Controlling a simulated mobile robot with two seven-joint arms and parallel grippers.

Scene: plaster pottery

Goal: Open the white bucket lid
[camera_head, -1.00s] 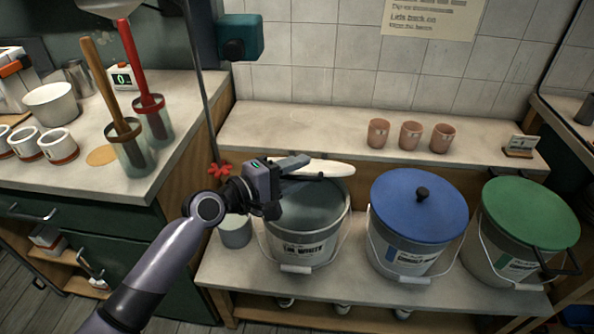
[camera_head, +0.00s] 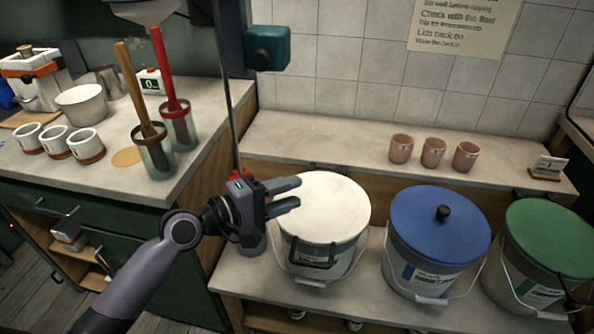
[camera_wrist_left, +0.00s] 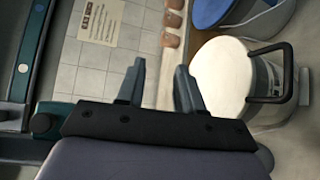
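The white bucket lid (camera_head: 322,207) lies flat over the mouth of its grey bucket (camera_head: 335,268). A black loop handle (camera_head: 312,253) is at the lid's front edge and hangs over the bucket's label. My left gripper (camera_head: 290,193) is at the lid's upper left edge, its fingers pointing right. In the left wrist view the fingers (camera_wrist_left: 158,85) are apart with nothing between them, and the white lid (camera_wrist_left: 222,78) and its handle (camera_wrist_left: 272,72) are right of them. I cannot tell whether a finger touches the lid.
A blue-lidded bucket (camera_head: 440,225) and a green-lidded bucket (camera_head: 550,240) stand to the right. Three clay cups (camera_head: 433,152) sit on the shelf behind. A thin upright pole (camera_head: 232,110) rises behind my left gripper. Tool jars (camera_head: 178,128) stand on the left counter.

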